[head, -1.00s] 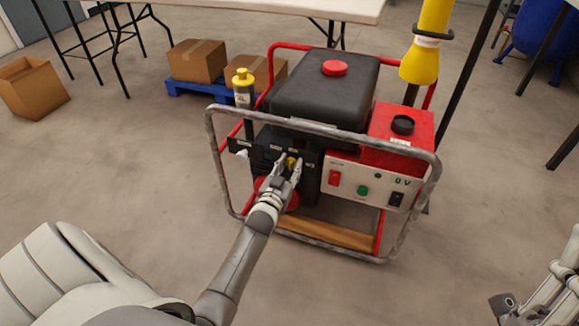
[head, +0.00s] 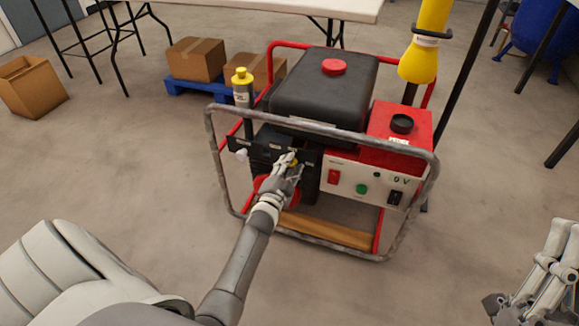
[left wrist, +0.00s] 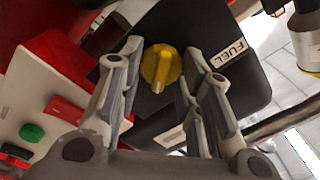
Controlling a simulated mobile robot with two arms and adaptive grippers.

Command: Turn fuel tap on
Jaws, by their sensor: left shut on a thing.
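The yellow fuel tap (left wrist: 161,66) sits on a dark panel of the generator (head: 322,95), beside a white FUEL label (left wrist: 229,52). The tap's ridge points down toward my wrist camera in the left wrist view. My left gripper (head: 291,163) is at the panel with one finger on each side of the tap; it also shows in the left wrist view (left wrist: 162,75). It is shut on the tap. In the head view the fingers hide most of the tap. My right gripper (head: 535,290) is partly visible at the lower right, away from the generator; its fingers are unclear.
A tubular frame (head: 210,135) surrounds the generator, its front bar close to my left arm. The white control panel (head: 345,200) has a red switch, a green button and a 0 V readout. Open floor lies in front.

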